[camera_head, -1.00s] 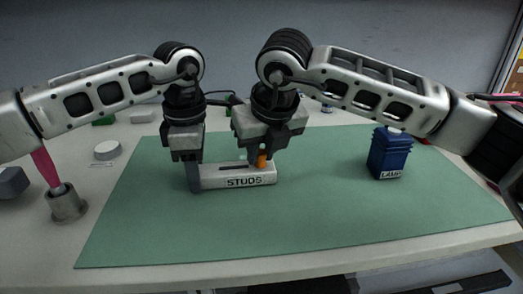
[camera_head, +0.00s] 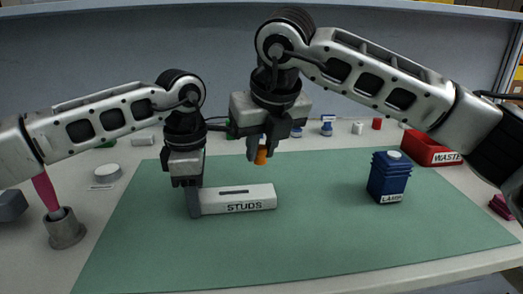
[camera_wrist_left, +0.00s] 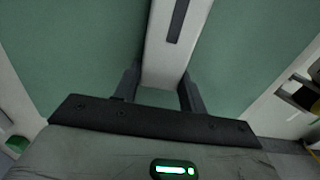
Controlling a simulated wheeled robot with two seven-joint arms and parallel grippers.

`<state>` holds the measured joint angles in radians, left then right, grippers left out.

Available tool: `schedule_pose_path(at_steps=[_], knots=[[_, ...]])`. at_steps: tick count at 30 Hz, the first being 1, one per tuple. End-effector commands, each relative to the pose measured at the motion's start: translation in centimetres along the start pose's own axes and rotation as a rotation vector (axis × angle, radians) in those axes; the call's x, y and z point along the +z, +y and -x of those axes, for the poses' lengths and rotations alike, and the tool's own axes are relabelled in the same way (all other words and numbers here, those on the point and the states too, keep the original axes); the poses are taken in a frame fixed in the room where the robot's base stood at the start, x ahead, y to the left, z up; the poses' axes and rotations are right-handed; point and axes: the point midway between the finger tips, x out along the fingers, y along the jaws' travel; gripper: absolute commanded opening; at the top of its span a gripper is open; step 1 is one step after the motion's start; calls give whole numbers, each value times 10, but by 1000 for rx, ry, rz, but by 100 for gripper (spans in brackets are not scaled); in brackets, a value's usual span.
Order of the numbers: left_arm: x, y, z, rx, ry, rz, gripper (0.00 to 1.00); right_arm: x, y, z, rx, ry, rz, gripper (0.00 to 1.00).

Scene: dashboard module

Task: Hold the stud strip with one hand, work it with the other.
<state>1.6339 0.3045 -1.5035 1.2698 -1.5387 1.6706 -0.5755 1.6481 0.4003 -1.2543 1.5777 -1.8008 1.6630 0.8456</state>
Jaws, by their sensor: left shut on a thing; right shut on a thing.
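The white stud strip (camera_head: 238,198), marked STUDS, lies on the green mat (camera_head: 300,245). A dark slot runs along its top. My left gripper (camera_head: 194,208) is shut on its left end; the left wrist view shows the strip (camera_wrist_left: 172,50) between the two fingers (camera_wrist_left: 158,90). My right gripper (camera_head: 261,155) is shut on a small orange piece (camera_head: 261,156) and holds it in the air above the strip, apart from it. The piece's upper part is hidden by the fingers.
A blue container (camera_head: 389,178) marked LAMP stands on the mat at right. A red WASTE bin (camera_head: 432,150) is behind it. A grey cup (camera_head: 65,230) with a pink-handled tool stands at left. The front of the mat is clear.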

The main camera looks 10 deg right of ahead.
Motion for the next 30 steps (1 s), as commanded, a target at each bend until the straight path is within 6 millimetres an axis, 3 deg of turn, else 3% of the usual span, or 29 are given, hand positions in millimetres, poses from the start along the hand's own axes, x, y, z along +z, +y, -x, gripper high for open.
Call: schedule_pose_path(at_steps=[3, 4, 6, 17, 20, 30], knots=[[0, 0, 0, 0, 0, 0, 5, 0, 0, 0, 0, 0, 0, 0], [0, 0, 0, 0, 0, 0, 50, 0, 0, 0, 0, 0, 0, 0], [0, 0, 0, 0, 0, 0, 67, 0, 0, 0, 0, 0, 0, 0], [0, 0, 6, 2, 0, 0, 67, 0, 0, 0, 0, 0, 0, 0], [1, 0, 18, 3, -2, 0, 67, 0, 0, 0, 0, 0, 0, 0], [0, 1, 90, 4, -1, 1, 67, 0, 0, 0, 0, 0, 0, 0]])
